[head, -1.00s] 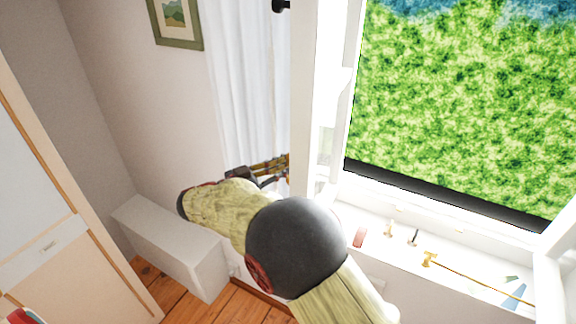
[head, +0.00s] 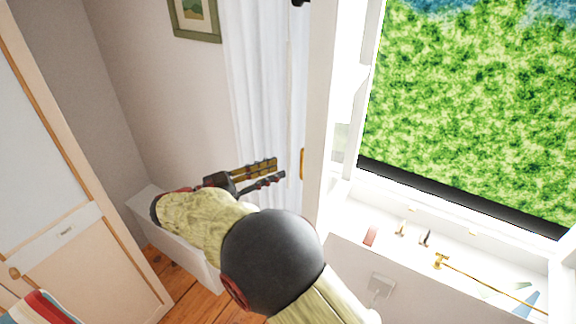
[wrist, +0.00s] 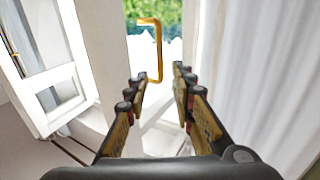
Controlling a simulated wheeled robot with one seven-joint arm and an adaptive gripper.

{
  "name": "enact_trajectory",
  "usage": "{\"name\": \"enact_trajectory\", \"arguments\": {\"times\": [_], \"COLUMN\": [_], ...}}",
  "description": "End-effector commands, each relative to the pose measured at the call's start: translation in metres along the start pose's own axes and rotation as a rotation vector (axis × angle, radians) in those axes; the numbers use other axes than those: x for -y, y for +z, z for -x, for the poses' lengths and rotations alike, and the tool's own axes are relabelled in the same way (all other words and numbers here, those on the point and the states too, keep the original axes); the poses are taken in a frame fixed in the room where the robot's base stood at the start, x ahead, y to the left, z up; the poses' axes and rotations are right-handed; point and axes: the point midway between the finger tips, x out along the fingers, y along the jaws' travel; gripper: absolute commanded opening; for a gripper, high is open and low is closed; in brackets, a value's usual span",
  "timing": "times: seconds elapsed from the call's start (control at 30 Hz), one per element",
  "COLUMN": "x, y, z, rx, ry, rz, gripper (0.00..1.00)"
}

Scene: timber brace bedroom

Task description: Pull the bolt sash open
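The white sash (head: 319,110) stands almost edge-on beside the window opening in the head view. A small part of its brass pull handle (head: 303,163) shows on its left edge. In the wrist view the handle (wrist: 158,48) is a tall golden bracket in front of bright glass. My gripper (head: 281,168) is left of the handle with a visible gap between them. In the wrist view my gripper (wrist: 158,78) has its fingers apart. The handle's lower end appears between the fingertips, beyond them. Nothing is held.
A white curtain (head: 262,90) hangs behind my gripper, and close on the right in the wrist view. The sill (head: 405,255) carries a red block (head: 370,236) and several small brass and dark fittings. A white box-like ledge (head: 144,200) and a cupboard (head: 80,245) stand at left.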

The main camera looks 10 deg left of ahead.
Motion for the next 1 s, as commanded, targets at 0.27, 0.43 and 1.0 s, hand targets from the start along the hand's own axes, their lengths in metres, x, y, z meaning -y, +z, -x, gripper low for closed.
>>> {"name": "enact_trajectory", "arguments": {"times": [0.27,0.43,1.0], "x": [0.000,0.000,0.066], "y": [0.001,0.000,0.031], "z": [0.024,0.025,0.034], "rx": [0.000,0.000,0.117], "ry": [0.001,0.001,-0.251], "rz": [0.000,0.000,-0.150], "gripper": [0.25,0.25,0.25]}}
